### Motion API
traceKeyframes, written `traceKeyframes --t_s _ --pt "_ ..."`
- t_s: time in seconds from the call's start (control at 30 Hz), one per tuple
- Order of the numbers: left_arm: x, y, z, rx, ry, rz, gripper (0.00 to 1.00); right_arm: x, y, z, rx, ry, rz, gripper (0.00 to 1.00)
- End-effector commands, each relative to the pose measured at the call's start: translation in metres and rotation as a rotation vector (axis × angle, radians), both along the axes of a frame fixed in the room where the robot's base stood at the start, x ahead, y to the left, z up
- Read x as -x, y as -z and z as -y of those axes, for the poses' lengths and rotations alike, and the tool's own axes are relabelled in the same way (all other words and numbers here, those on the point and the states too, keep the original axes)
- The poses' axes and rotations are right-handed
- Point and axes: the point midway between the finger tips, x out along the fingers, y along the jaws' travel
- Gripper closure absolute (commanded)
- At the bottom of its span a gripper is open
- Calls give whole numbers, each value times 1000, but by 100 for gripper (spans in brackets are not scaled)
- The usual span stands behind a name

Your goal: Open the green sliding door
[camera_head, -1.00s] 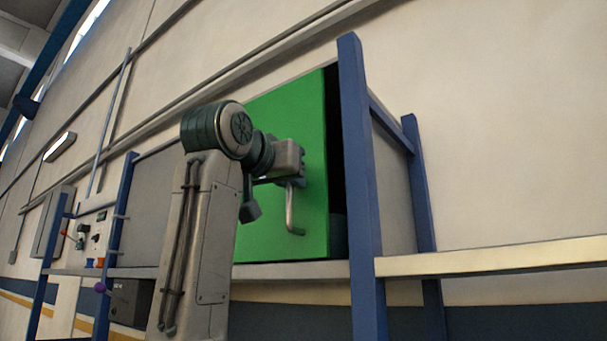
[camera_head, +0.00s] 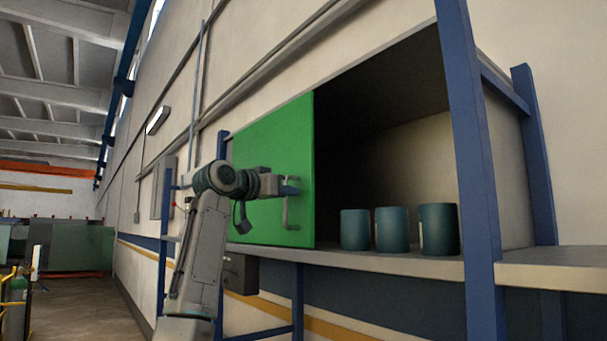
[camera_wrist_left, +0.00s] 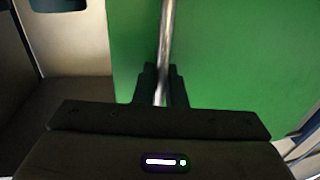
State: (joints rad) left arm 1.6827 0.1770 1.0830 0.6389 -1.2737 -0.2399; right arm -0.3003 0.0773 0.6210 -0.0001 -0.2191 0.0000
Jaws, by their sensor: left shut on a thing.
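The green sliding door (camera_head: 272,150) stands at the left part of the shelf cabinet in the head view. The opening to its right is wide and uncovered. A metal bar handle (camera_head: 290,212) sits on the door. My left gripper (camera_head: 291,190) is at the handle, shut on it. In the left wrist view the handle (camera_wrist_left: 166,45) runs upright between my dark fingers (camera_wrist_left: 160,86), with the green door (camera_wrist_left: 235,55) behind it. My right gripper is not in view.
Three teal canisters (camera_head: 389,229) stand on the cabinet shelf (camera_head: 400,263) in the opening. A blue post (camera_head: 473,150) rises at the opening's right side. A grey box (camera_head: 240,273) is below the shelf. Open floor (camera_head: 75,310) lies at far left.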

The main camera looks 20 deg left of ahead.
Motion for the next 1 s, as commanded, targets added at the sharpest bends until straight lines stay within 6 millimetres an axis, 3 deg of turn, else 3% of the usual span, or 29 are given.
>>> traceKeyframes --t_s 0.2,0.6,0.63,0.7,1.0 --pt "-11 -2 -16 0 0 1 100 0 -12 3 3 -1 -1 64" --pt "-12 0 -17 0 1 2 100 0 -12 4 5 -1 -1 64" --pt "-12 0 -17 0 1 2 87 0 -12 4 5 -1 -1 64" --pt "-12 0 -17 0 1 1 75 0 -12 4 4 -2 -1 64" --pt "-11 1 -18 0 1 1 75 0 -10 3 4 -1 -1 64"
